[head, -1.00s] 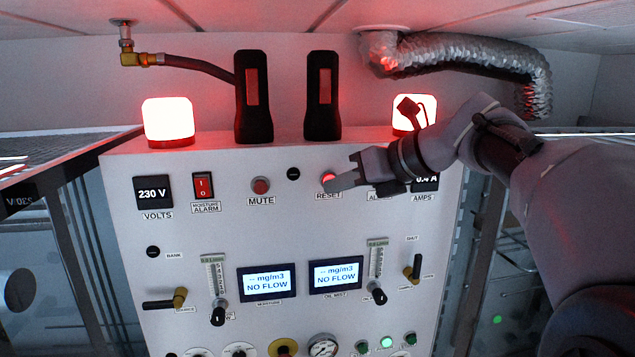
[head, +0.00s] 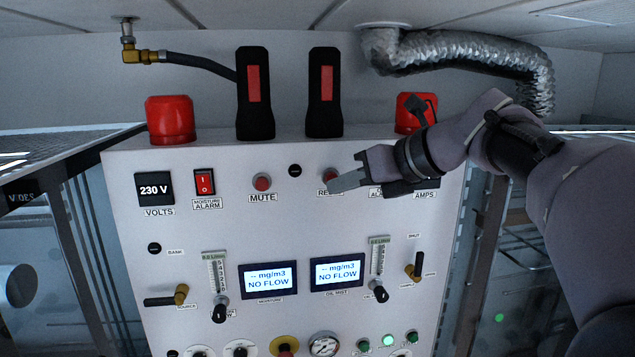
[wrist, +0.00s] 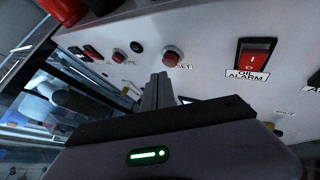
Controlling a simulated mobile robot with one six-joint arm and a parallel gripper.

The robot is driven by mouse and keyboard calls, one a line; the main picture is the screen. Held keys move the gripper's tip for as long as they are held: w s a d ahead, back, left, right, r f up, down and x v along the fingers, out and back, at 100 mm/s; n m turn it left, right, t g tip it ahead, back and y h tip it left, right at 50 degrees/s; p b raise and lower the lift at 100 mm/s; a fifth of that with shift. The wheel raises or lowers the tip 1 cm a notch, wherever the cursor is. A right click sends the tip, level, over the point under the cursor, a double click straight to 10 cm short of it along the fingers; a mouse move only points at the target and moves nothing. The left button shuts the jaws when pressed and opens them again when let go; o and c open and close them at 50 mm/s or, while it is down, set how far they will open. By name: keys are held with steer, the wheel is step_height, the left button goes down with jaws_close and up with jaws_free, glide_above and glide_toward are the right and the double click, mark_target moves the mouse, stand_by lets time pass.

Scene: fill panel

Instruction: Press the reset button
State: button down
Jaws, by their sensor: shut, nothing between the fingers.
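The reset button (head: 331,174) is a small red round button in the upper right of the white panel, with its label partly hidden by my gripper. It is unlit. In the wrist view the reset button (wrist: 172,57) is just above and to the right of my fingertips, with a small gap in the picture. My gripper (head: 335,185) is shut and empty, its tips by the lower edge of the button in the head view. My gripper's fingers also show in the wrist view (wrist: 160,78). Whether they touch the panel I cannot tell.
The mute button (head: 262,183) and moisture alarm switch (head: 204,183) lie to the left. The oil alarm switch (wrist: 253,55) is to the right in the wrist view. Two red beacons (head: 170,120) (head: 412,112) and two black handheld units (head: 255,95) stand on top.

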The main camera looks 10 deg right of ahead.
steer(key=s+b, duration=0.1)
steer(key=s, duration=0.4)
stand_by(0.4)
stand_by(0.4)
steer(key=s+a+f+n+g+h+b, duration=0.1)
steer(key=s+f+n+b, duration=0.6)
steer(key=f+b, duration=0.7)
steer(key=s+a+f+n+g+h+b, duration=0.1)
steer(key=s+f+n+b, duration=0.7)
steer(key=f, duration=2.4)
steer(key=s+a+f+n+g+h+b, duration=0.2)
steer(key=s+f+n+b, duration=0.6)
steer(key=f+b, duration=1.2)
step_height(320, 180, down, 3)
steer(key=n+h, duration=0.1)
steer(key=n, duration=0.2)
steer(key=shift+a+n+b, duration=0.3)
steer(key=shift+n+b, duration=0.1)
